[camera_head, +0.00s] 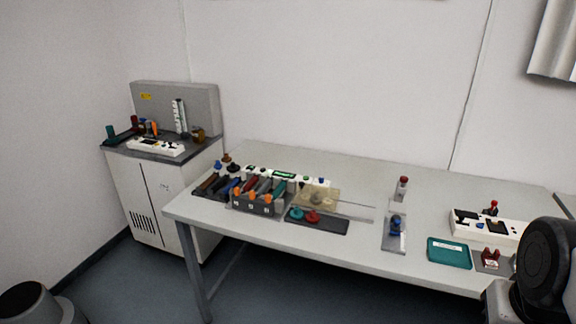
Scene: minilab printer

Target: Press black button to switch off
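No black button can be told for sure at this size. A white panel (155,147) with small dark parts lies on the cabinet at the left. A long white panel (293,178) with green and dark spots stands behind the row of devices on the table. Another white panel (466,226) with a red-topped lever (493,208) and a blue part is at the table's right. A black and grey part of my arm covers the lower right corner. My gripper is not in view.
The long white table (350,168) holds grey-orange holders (257,206), a dark tray (332,224) with teal and red knobs, a blue-topped device (396,226), a red-capped vial (402,188) and a teal box (449,252). The table's back strip is clear.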

